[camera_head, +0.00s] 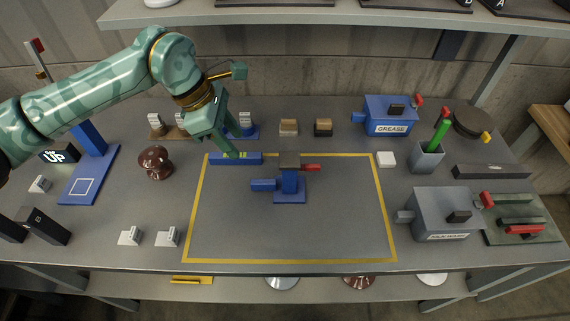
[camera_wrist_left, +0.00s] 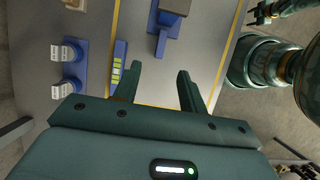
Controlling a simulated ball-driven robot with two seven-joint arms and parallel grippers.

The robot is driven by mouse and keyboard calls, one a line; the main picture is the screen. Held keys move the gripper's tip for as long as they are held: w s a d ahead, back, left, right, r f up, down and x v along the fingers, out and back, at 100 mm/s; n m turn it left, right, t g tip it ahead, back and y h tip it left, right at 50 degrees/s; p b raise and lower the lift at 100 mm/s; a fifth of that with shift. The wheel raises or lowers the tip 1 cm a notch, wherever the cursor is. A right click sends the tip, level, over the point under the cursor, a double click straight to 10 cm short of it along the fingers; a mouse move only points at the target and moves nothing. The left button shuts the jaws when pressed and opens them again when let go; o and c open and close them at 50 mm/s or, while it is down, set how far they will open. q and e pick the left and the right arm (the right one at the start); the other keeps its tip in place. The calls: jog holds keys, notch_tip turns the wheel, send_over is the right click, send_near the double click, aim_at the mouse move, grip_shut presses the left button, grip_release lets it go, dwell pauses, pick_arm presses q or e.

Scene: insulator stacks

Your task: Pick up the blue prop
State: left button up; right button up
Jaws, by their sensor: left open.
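Several blue things are in view, and I cannot tell for certain which one is the prop. A low blue bar with a yellow-green label (camera_head: 236,159) lies at the back-left edge of the yellow outline. It also shows in the left wrist view (camera_wrist_left: 118,72), just left of the left finger. A blue stand with an upright post (camera_head: 86,178) is at the table's left. A blue clamp-like fixture (camera_head: 290,186) stands inside the outline. My left gripper (camera_head: 236,145) is open and empty, above the blue bar; its fingers also show in the left wrist view (camera_wrist_left: 159,73).
A brown insulator (camera_head: 155,163) is left of the outline. White-topped pieces on blue and brown bases stand behind my gripper. A blue grease box (camera_head: 390,116), a grey cup with green tool (camera_head: 427,157) and a grey box (camera_head: 443,214) are right. The outline's front is clear.

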pick_arm(q)
jog(key=b, duration=0.1)
send_near(264, 181)
jog(key=shift+d+f, duration=0.2)
jog(key=shift+f, duration=0.05)
jog(key=b+x, duration=0.1)
jog(key=x, duration=0.3)
jog(key=shift+w, duration=0.15)
jog(key=shift+d+f, duration=0.2)
jog(key=shift+f, duration=0.25)
jog(key=b+x, duration=0.2)
jog(key=x, duration=0.2)
jog(key=shift+f, duration=0.45)
jog(key=shift+r, duration=0.1)
pick_arm(e)
jog(key=shift+g, duration=0.3)
jog(key=s+f, duration=0.1)
jog(key=f, duration=0.1)
jog(key=s+f, duration=0.1)
jog(key=shift+s+f, duration=0.35)
jog(key=shift+f, duration=0.05)
pick_arm(q)
grip_shut()
